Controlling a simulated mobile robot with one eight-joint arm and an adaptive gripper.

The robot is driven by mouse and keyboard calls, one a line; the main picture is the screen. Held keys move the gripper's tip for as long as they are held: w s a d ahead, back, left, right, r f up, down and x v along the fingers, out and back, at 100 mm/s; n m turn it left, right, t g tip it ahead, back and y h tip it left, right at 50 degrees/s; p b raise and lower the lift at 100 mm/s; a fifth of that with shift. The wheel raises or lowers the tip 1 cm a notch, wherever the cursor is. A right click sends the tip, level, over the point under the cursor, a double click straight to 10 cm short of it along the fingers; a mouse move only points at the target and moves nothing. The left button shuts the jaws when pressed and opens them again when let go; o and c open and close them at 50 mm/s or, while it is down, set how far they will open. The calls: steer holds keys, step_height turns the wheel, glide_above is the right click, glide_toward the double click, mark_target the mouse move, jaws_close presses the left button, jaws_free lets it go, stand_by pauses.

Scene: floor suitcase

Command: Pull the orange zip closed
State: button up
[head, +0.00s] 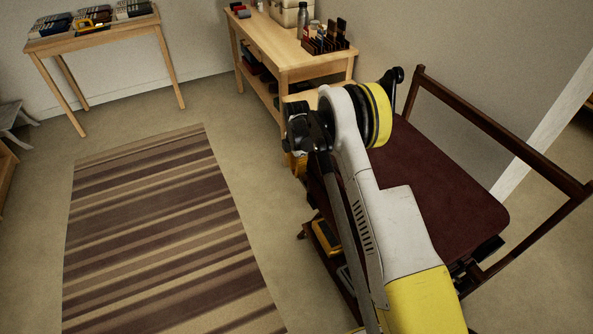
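No suitcase and no orange zip can be clearly made out in the head view. A dark red flat, cloth-like surface (430,180) lies at the right within a dark wooden frame, and my arm covers its left part. I cannot tell whether it is a seat or a case. At the end of my arm, dark parts (307,130) that may be my gripper show left of the arm's round yellow-capped joint. Their fingers cannot be made out, and nothing held is visible.
A dark wooden rail (500,135) edges the red surface. A small orange-yellow object (325,237) lies low beside my arm. A wooden bench (285,45) with bottles and boxes and a small table (90,32) stand behind. The striped rug (160,235) is clear.

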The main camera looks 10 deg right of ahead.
jaws_close()
steer(key=s+d, duration=0.2)
steer(key=s, duration=0.7)
steer(key=shift+s, duration=0.25)
steer(key=o, duration=0.8)
jaws_free()
steer(key=shift+c, duration=0.2)
step_height(320, 180, up, 12)
